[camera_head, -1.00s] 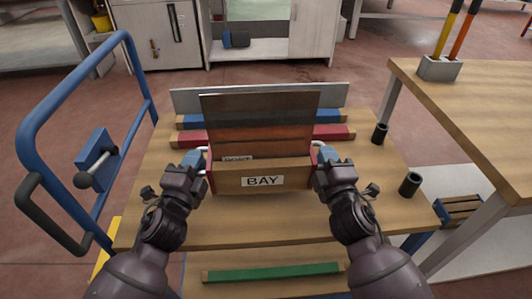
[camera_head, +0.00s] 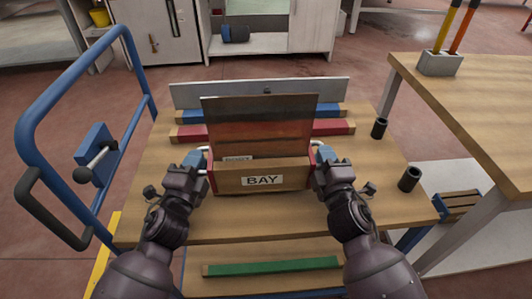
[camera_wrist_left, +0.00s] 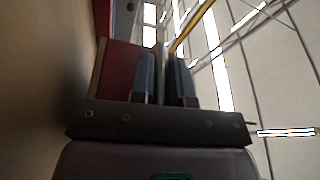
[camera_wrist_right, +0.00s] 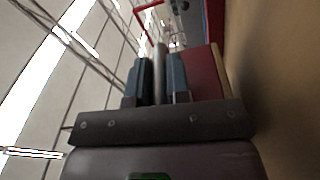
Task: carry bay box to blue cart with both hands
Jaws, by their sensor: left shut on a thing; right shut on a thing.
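The bay box (camera_head: 262,180) is a wooden box with red ends and a white BAY label. It is at the middle of the blue cart's wooden deck (camera_head: 240,223); I cannot tell whether it touches the deck. The left wrist view shows the left fingers (camera_wrist_left: 165,80) beside the red box end. The right wrist view shows the right fingers (camera_wrist_right: 162,80) likewise.
The cart's blue rail (camera_head: 36,120) rises at the left. Blue and red strips (camera_head: 185,133) and a grey board lie behind the box. A green strip (camera_head: 272,267) is on the lower front shelf. Black cups (camera_head: 409,179) stand right. A wooden table (camera_head: 480,95) is at the right.

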